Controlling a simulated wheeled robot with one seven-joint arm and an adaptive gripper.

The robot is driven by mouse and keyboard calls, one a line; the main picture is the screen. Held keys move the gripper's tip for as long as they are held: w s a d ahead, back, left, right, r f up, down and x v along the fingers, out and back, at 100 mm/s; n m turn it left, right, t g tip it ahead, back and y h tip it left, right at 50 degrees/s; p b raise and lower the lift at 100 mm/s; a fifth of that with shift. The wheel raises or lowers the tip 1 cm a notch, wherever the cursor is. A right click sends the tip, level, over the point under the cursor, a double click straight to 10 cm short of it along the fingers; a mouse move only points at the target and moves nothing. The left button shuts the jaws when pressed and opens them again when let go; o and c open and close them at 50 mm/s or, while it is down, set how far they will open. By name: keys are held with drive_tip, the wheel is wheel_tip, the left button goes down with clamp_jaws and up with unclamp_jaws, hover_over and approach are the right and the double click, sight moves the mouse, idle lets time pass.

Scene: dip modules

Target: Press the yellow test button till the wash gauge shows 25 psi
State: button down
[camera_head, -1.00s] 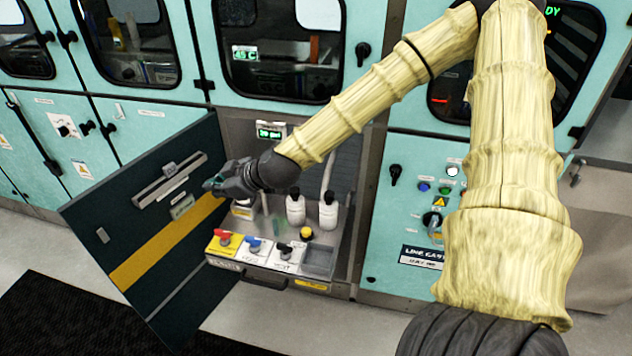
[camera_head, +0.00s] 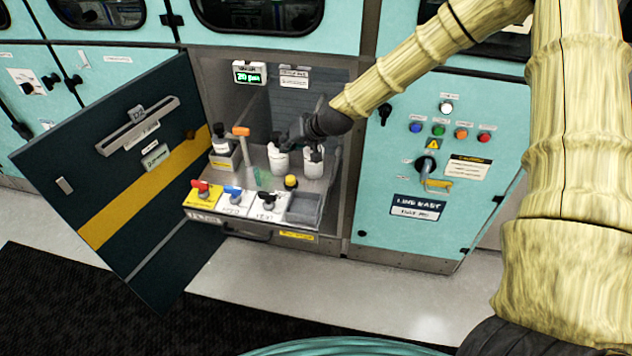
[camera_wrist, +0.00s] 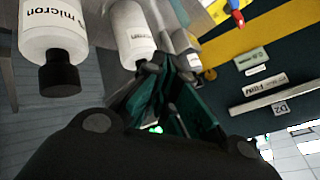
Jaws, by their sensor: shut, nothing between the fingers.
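The yellow test button (camera_head: 291,182) stands on the pull-out shelf, behind the row of levers and in front of the white bottles. The wash gauge (camera_head: 249,73) hangs at the upper left of the open bay. Its green digits seem to read 20 psi. In the wrist view, the fingers (camera_wrist: 167,72) overlap a white bottle and the dark door. The button cannot be made out there.
White bottles (camera_head: 278,160) stand close to my gripper. An orange-topped handle (camera_head: 241,132) rises to their left. Red, blue and black levers (camera_head: 235,192) line the shelf front beside an empty grey tray (camera_head: 304,208). The open dark door (camera_head: 120,170) bounds the left side.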

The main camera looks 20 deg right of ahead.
sight(293, 176)
drive_tip(key=shift+d+f+m, duration=0.3)
drive_tip(key=shift+d, duration=0.2)
drive_tip(key=shift+f, duration=0.15)
drive_tip(key=shift+f+b, duration=3.05)
drive_tip(key=shift+f, duration=1.25)
drive_tip(key=shift+f, duration=0.1)
drive_tip(key=shift+f, duration=0.3)
drive_tip(key=shift+f+b, duration=0.65)
drive_tip(key=shift+b, duration=0.05)
drive_tip(key=shift+r, duration=0.2)
drive_tip(key=shift+r+p, duration=0.75)
drive_tip(key=shift+r, duration=0.15)
